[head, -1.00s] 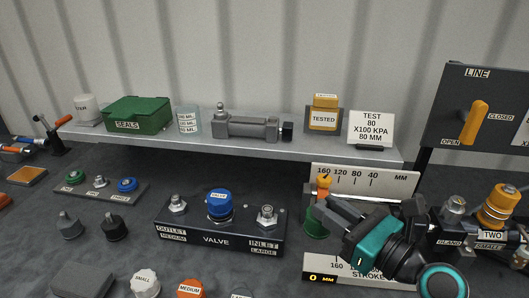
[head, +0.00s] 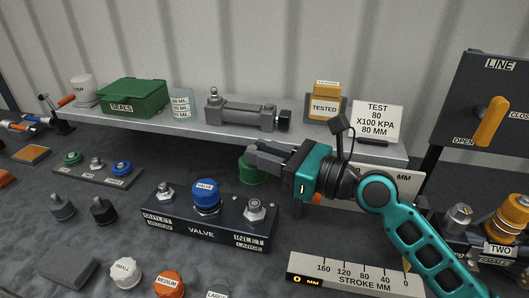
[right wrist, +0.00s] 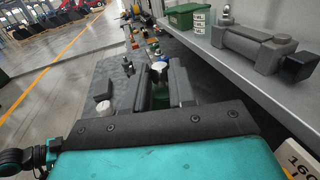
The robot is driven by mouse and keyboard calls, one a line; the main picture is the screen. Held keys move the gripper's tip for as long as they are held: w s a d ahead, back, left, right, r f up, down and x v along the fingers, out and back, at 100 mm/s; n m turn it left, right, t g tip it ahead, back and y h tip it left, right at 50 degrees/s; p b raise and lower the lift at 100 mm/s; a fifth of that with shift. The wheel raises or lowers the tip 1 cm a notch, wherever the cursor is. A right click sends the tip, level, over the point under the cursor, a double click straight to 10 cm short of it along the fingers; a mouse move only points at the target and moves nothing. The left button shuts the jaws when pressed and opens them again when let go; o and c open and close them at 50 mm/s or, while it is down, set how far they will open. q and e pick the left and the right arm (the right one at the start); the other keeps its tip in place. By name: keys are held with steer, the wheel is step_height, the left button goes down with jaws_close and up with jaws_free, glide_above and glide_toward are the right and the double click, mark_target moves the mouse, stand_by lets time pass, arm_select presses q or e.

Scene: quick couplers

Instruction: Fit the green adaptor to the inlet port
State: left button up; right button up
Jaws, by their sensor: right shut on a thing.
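My right gripper (head: 262,158) is shut on the green adaptor (head: 250,174) and holds it above the dark valve block (head: 208,232). The gripper fingers cover part of the adaptor; in the right wrist view the gripper (right wrist: 160,85) has something green between its fingers. The inlet port (head: 254,211), a silver hex fitting, stands at the block's right end, below the adaptor in the head view and apart from it. Its label reads INLET LARGE. The blue valve knob (head: 206,195) stands mid-block, and the outlet fitting (head: 165,192) at its left end. My left gripper is not in view.
A grey shelf behind bears a green SEALS box (head: 130,98), a grey cylinder (head: 241,113) and a TEST card (head: 376,121). A stroke scale (head: 350,279) lies front right. Small, medium and large caps (head: 170,284) stand in front.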

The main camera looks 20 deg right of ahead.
mark_target(266, 179)
steer(key=shift+f, duration=0.1)
steer(key=shift+f, duration=1.3)
steer(key=shift+f+b, duration=1.2)
steer(key=shift+f, duration=0.3)
steer(key=shift+f, duration=0.75)
steer(key=shift+f, duration=1.35)
steer(key=o, duration=1)
